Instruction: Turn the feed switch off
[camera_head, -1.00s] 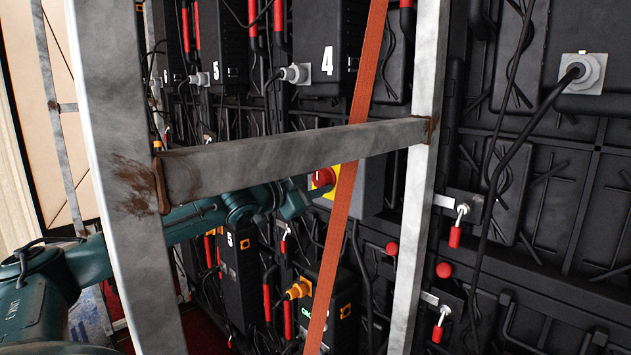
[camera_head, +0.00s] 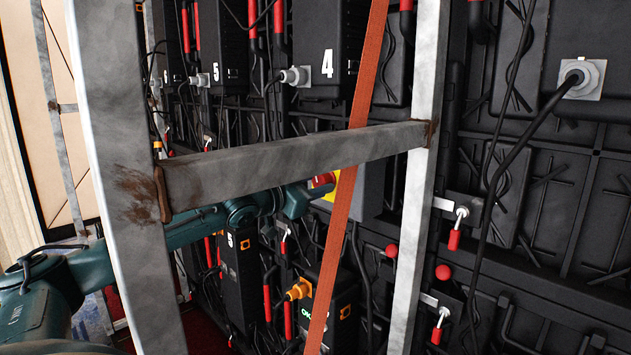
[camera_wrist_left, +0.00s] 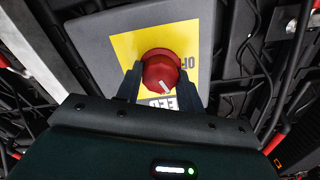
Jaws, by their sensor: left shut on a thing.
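The feed switch is a red rotary knob (camera_wrist_left: 160,68) on a yellow plate (camera_wrist_left: 125,46), fixed to a grey box (camera_wrist_left: 90,38). Part of the lettering shows: "OF" to the right of the knob and a partly covered word below it. A white mark on the knob points down and slightly right in the left wrist view. My left gripper (camera_wrist_left: 161,82) is shut on the knob, one dark finger on each side. My right gripper is not in view.
A rusty metal crossbar (camera_head: 290,153) and upright posts (camera_head: 125,180) stand in front of my left arm. The orange strap (camera_head: 345,200) hangs just right of the knob. Cables and red-handled fittings (camera_head: 454,240) cover the black panels behind.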

